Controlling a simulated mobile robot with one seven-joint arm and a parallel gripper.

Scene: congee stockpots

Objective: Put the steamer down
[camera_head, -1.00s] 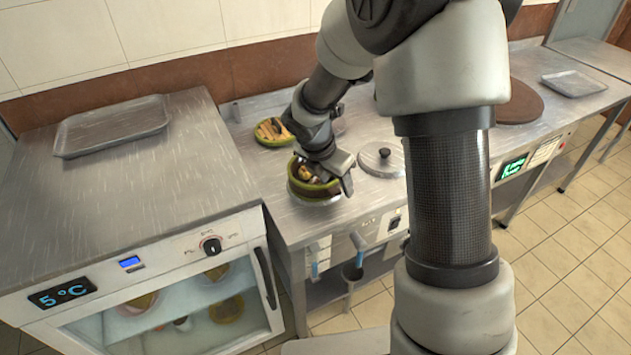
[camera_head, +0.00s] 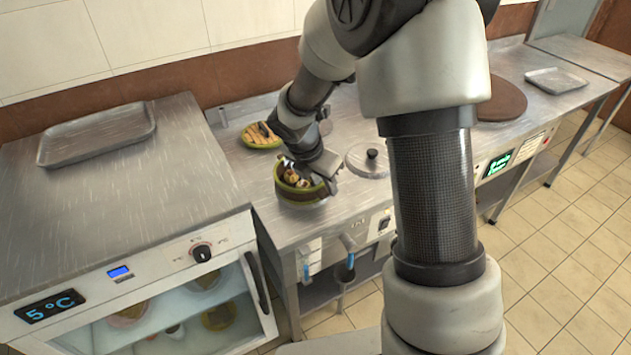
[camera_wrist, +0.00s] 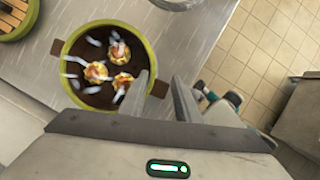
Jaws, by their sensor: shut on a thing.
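The steamer (camera_head: 291,197) is a round green-rimmed basket with a dark brown inside and brown side tabs. It holds three small yellowish dumplings, clear in the wrist view (camera_wrist: 70,88), with pale wisps above them. In the head view it is over the front of the steel counter; I cannot tell whether its base touches. My gripper (camera_head: 325,172) is at its right side. In the wrist view my gripper's fingers (camera_wrist: 166,95) are on either side of the brown tab at the steamer's right edge, shut on it.
Another green-rimmed steamer (camera_head: 260,143) with long pale food stands behind. A round metal lid (camera_head: 371,168) lies to the right. The steel counter (camera_head: 262,190) drops off at its front edge, above blue-handled taps (camera_head: 347,243). A glass-fronted cabinet (camera_head: 190,285) stands at left.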

